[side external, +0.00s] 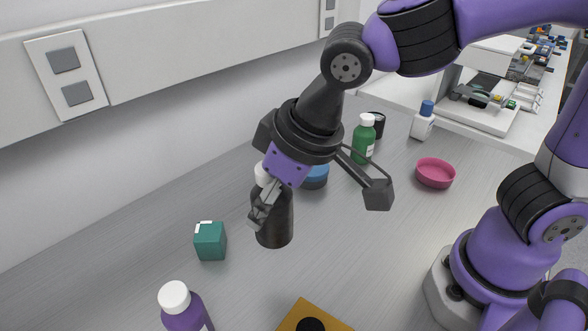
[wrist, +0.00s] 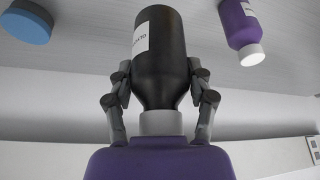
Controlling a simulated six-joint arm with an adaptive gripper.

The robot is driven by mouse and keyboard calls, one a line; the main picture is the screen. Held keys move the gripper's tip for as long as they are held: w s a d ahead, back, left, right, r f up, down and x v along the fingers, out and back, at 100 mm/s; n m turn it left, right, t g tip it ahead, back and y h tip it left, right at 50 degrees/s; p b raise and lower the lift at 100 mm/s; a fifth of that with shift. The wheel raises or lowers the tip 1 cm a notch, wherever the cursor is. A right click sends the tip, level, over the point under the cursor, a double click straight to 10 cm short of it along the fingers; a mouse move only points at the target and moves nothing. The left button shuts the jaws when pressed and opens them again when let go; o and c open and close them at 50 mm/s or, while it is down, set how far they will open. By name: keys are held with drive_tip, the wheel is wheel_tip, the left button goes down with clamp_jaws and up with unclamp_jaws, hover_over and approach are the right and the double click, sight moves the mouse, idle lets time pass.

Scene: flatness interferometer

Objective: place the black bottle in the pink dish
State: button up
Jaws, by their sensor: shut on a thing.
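The black bottle (side external: 274,226) has a white cap and is roughly upright in the side view. My gripper (side external: 264,207) is shut on it, with a finger across its upper body. In the wrist view the bottle (wrist: 160,60) shows a white label, and my gripper's fingers (wrist: 162,97) press on both sides of it. I cannot tell whether its base touches the table. The pink dish (side external: 435,174) is round, shallow and looks empty. It sits on the table to the right of my gripper, well apart from the bottle.
A green bottle (side external: 363,140), a blue round item (side external: 316,177) and a black container (side external: 377,122) stand behind my gripper. A white bottle (side external: 422,124) is near the dish.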

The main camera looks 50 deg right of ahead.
drive_tip(key=shift+r, duration=0.2)
drive_tip(key=w+d+m+h, duration=0.3)
drive_tip(key=d+m, duration=0.5)
drive_tip(key=d, duration=0.4)
drive_tip(key=m+g+h, duration=0.3)
drive_tip(key=m+g, duration=0.1)
drive_tip(key=m, duration=1)
hover_over(433, 176)
wheel_tip(433, 176, down, 7)
drive_tip(key=shift+d+f, duration=0.1)
drive_tip(key=shift+f, duration=1.4)
drive_tip(key=shift+f, duration=0.15)
drive_tip(key=o, duration=1.4)
